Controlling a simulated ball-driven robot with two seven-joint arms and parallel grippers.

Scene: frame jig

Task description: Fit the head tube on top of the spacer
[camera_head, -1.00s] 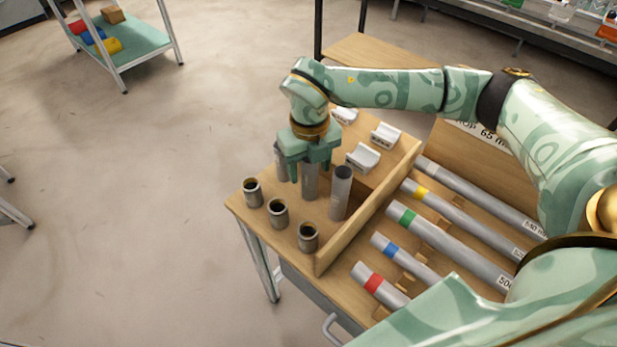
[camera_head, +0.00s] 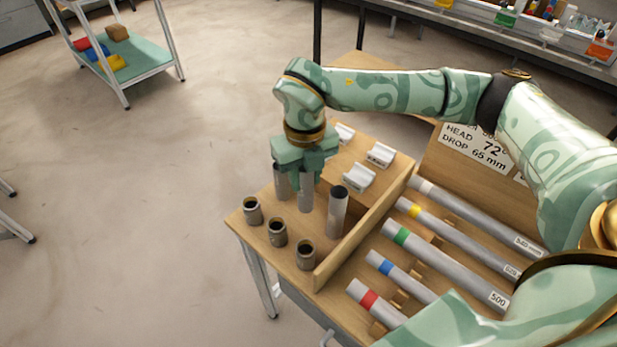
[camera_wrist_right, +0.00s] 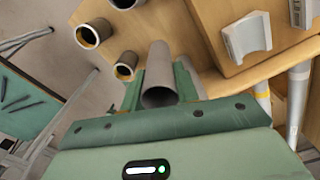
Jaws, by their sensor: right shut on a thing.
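My right gripper (camera_head: 306,184) points down over the wooden table and is shut on a plain grey tube (camera_head: 306,201), the middle one of three taller tubes. In the right wrist view the held tube (camera_wrist_right: 159,72) stands between the two green fingers, its open end facing the camera. One taller tube (camera_head: 281,184) is just left of the gripper, partly hidden by it; another (camera_head: 338,212) stands upright to the right. I cannot tell by looks which piece is the head tube or the spacer. My left gripper is out of view.
Three short dark-mouthed tubes (camera_head: 277,233) stand along the table's left edge. White cradles (camera_head: 360,178) sit on a raised wooden part behind. A wooden wall (camera_head: 362,235) separates these from long colour-banded tubes (camera_head: 410,243) on the right. Open floor lies left.

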